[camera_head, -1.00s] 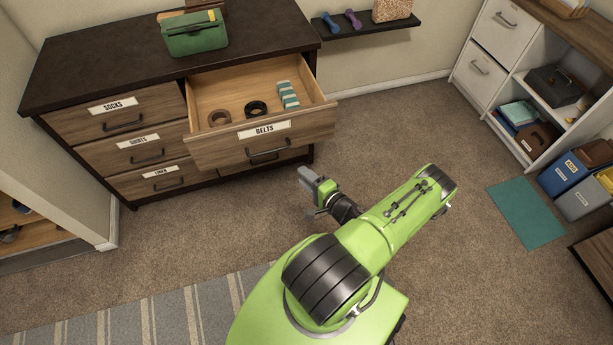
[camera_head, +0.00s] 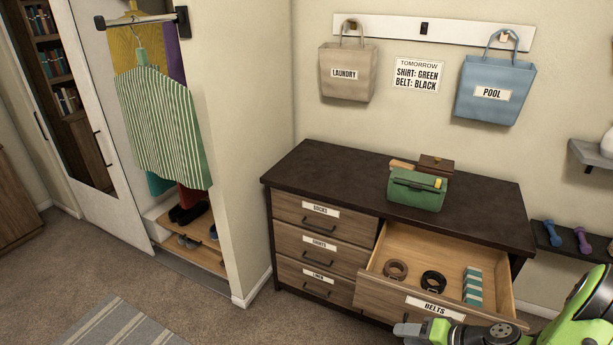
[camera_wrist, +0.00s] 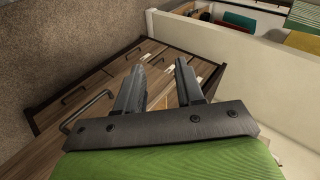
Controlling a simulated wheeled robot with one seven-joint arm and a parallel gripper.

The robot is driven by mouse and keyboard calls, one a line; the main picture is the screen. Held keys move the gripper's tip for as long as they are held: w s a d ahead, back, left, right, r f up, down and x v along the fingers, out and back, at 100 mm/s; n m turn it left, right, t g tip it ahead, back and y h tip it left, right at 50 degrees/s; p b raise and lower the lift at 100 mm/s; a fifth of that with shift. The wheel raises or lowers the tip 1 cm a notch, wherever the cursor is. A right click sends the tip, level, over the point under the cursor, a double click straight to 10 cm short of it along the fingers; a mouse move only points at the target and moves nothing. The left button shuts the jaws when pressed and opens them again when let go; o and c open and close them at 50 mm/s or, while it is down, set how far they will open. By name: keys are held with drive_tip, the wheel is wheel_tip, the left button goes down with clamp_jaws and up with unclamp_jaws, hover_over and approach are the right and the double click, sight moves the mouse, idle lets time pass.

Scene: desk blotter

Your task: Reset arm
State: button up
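My gripper (camera_wrist: 161,66) shows in the wrist view with its two fingers apart and nothing between them. In the head view its grey end (camera_head: 408,329) is at the bottom edge, in front of the open belts drawer (camera_head: 385,290). My green arm fills the lower right corner there. The drawer holds a brown rolled belt (camera_head: 396,270), a black rolled belt (camera_head: 433,282) and a teal-and-white striped item (camera_head: 473,287). In the wrist view the drawer fronts lie beyond the fingers; I cannot tell the exact gap.
The dark dresser (camera_head: 330,170) carries a green bag (camera_head: 417,190) and a brown box (camera_head: 436,165). A sign (camera_head: 418,74) hangs between a laundry bag (camera_head: 346,73) and a pool bag (camera_head: 492,92). A striped shirt (camera_head: 160,125) hangs in the closet.

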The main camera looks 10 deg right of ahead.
drive_tip(key=s+a+r+n+g+h+p, duration=0.2)
drive_tip(key=s+a+r+n+h, duration=0.15)
drive_tip(key=a+r, duration=0.55)
drive_tip(key=s+a+r+n+g+h+p, duration=0.2)
drive_tip(key=s+a+r+n, duration=0.15)
drive_tip(key=r, duration=1.05)
drive_tip(key=s+a+r+t+h, duration=0.1)
drive_tip(key=s+a+r+t, duration=0.1)
drive_tip(key=s+r, duration=0.3)
drive_tip(key=s+p, duration=0.1)
drive_tip(key=s, duration=0.2)
drive_tip(key=shift+s+r+m, duration=0.2)
drive_tip(key=shift+m, duration=0.1)
